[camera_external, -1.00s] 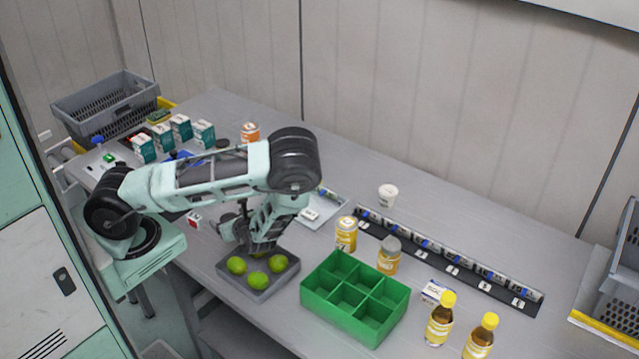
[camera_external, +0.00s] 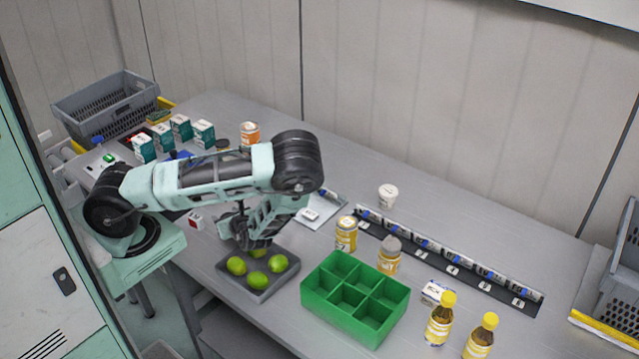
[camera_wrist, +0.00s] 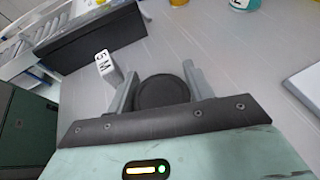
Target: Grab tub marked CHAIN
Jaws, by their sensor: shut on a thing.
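My gripper (camera_wrist: 160,82) is shut on a round tub with a black lid (camera_wrist: 162,92), seen from above between the two fingers in the wrist view. No marking shows on the lid, and its side is hidden, so I cannot read CHAIN on it. In the external view my gripper (camera_external: 240,232) is just behind the grey tray of limes, and the held tub cannot be made out there.
The grey tray (camera_external: 246,291) holds several limes. A dark rack (camera_external: 450,268) runs along the back.

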